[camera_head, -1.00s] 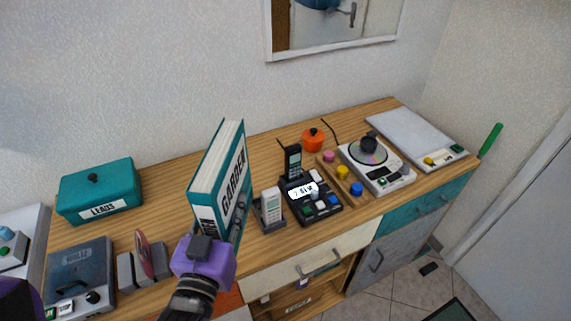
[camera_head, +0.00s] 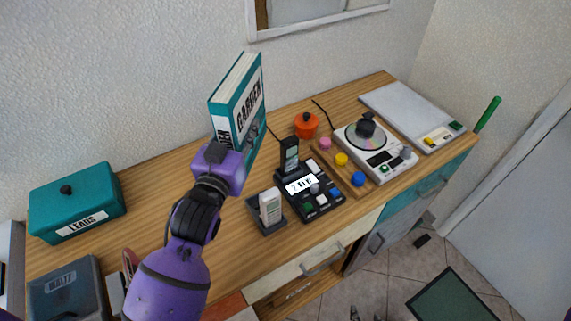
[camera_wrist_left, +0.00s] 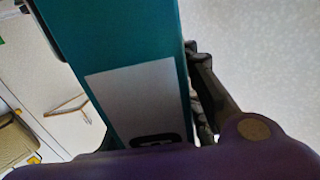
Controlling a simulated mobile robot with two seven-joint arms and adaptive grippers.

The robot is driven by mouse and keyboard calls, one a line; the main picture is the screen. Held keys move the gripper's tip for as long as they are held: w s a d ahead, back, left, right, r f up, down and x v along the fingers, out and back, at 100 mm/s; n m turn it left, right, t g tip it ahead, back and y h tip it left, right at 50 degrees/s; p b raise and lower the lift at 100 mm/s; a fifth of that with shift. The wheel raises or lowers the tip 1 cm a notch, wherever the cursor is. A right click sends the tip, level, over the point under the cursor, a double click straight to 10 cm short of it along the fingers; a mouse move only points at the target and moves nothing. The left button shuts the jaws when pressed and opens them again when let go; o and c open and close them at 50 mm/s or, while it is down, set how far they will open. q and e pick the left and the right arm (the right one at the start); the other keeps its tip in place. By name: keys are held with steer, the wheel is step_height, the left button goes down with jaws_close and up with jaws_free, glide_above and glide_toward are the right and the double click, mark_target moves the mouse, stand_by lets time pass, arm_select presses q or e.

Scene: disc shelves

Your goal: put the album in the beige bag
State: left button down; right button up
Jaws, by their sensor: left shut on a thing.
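The album (camera_head: 238,103) is a thick teal binder with a white label reading GARDEN. It is upright and slightly tilted, above the back of the wooden sideboard. My left gripper (camera_head: 222,148) is shut on its lower part. In the left wrist view the album (camera_wrist_left: 120,50) fills the middle, with a dark finger (camera_wrist_left: 203,95) along its right side. A beige-brown object (camera_wrist_left: 14,143) shows at the left edge of that view; I cannot tell whether it is the beige bag. No bag is clear in the head view. My right gripper is not in view.
Bare wood lies left of the album.

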arm_select(q)
steer(key=shift+w+f, duration=0.4)
steer(key=shift+f, duration=1.05)
steer(key=shift+w+f, duration=0.4)
steer(key=shift+f, duration=1)
steer(key=shift+w+f, duration=0.4)
steer(key=shift+f, duration=1.05)
steer(key=shift+f, duration=0.1)
steer(key=c, duration=1.7)
jaws_free()
steer(key=shift+f+b, duration=0.3)
steer(key=shift+f, duration=0.05)
steer(key=shift+c, duration=0.2)
steer(key=o, duration=0.5)
steer(key=shift+s, duration=0.1)
steer(key=shift+c, duration=0.2)
